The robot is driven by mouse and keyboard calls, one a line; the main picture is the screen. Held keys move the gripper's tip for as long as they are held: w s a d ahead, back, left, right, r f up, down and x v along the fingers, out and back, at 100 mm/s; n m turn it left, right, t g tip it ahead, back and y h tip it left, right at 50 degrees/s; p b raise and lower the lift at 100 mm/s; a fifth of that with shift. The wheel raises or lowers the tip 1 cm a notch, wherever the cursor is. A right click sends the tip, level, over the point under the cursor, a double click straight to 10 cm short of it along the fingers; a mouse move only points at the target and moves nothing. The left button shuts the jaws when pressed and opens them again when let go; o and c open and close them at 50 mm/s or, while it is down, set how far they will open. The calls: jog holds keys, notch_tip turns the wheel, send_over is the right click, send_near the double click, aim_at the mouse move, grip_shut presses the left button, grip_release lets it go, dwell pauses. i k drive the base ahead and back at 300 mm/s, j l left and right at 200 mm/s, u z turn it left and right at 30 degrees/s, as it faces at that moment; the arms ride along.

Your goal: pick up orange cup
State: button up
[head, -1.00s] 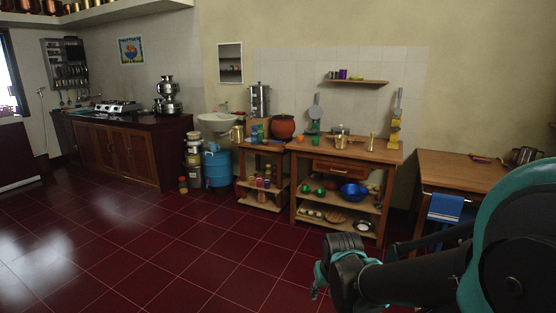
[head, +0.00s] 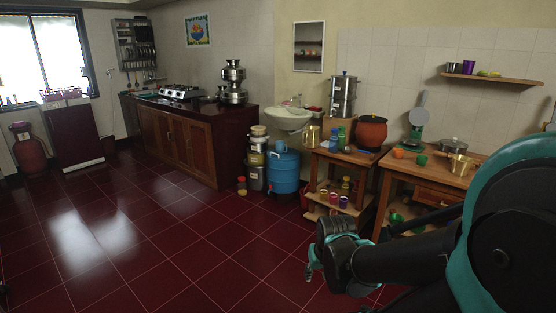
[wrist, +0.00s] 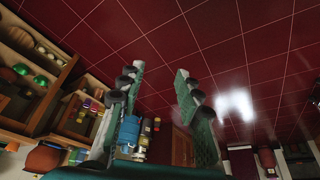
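A small orange cup (head: 398,153) stands on the wooden table at the right in the head view, beside a green cup (head: 421,160). My gripper (head: 316,262) is in front of the shelves, low in the head view, well apart from the cup. In the wrist view my gripper (wrist: 158,72) has its two fingers spread, with nothing between them but floor.
The wooden table (head: 452,181) holds a lidded pot (head: 453,146). A terracotta pot (head: 371,132) stands on the lower shelf unit to its left. A blue drum (head: 283,170) stands on the floor. The red tiled floor at left is clear.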

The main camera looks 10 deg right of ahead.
aim_at(398, 152)
jog(key=i+z, duration=0.15)
jog(key=i, duration=0.4)
jog(key=i+j+z, duration=0.1)
jog(key=i, duration=0.4)
jog(key=i+j+z, duration=0.15)
jog(key=i, duration=0.35)
jog(key=i+j+z, duration=0.15)
jog(key=i, duration=0.4)
jog(key=i+j+z, duration=0.55)
jog(key=i+j, duration=0.3)
jog(key=i, duration=0.05)
